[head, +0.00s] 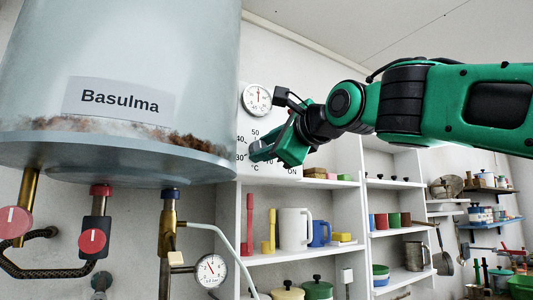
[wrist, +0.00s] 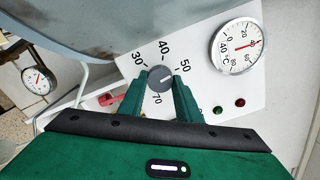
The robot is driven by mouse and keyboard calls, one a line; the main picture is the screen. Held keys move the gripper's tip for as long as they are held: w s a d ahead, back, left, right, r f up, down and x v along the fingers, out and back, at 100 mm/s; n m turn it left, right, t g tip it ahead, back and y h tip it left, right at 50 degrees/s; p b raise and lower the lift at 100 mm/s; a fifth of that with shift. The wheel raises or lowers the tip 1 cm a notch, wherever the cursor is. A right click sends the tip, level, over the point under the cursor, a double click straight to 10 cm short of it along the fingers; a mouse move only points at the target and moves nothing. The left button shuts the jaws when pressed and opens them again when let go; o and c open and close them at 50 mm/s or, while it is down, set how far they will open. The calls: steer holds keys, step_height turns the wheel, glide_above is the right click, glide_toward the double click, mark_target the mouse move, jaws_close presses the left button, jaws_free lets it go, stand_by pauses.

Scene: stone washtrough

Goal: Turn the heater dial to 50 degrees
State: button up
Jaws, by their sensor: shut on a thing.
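The grey heater dial (wrist: 160,78) sits on a white panel (wrist: 205,85) marked with numbers; 30, 40, 50 and 70 can be read around it in the wrist view. My gripper (wrist: 161,84) has its two green fingers on either side of the dial and is shut on it. A pale mark on the dial points to the right, roughly to the 50 side; its exact reading is hard to tell. In the head view my gripper (head: 264,152) is at the panel (head: 246,128) and hides the dial.
A round thermometer (wrist: 237,46) is right of the dial, with a green lamp (wrist: 217,110) and a red lamp (wrist: 240,103) below. The large Basulma tank (head: 120,70) hangs close on the left. Shelves (head: 305,184) with mugs stand below the arm.

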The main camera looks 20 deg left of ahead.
steer(key=shift+w+d+m, duration=0.2)
steer(key=shift+m, duration=0.5)
steer(key=shift+r, duration=0.1)
steer(key=o, duration=1)
steer(key=shift+c, duration=0.2)
steer(key=shift+o, duration=0.6)
steer(key=shift+s, duration=0.15)
steer(key=v, duration=1)
steer(key=shift+d, duration=0.25)
steer(key=shift+s, duration=0.15)
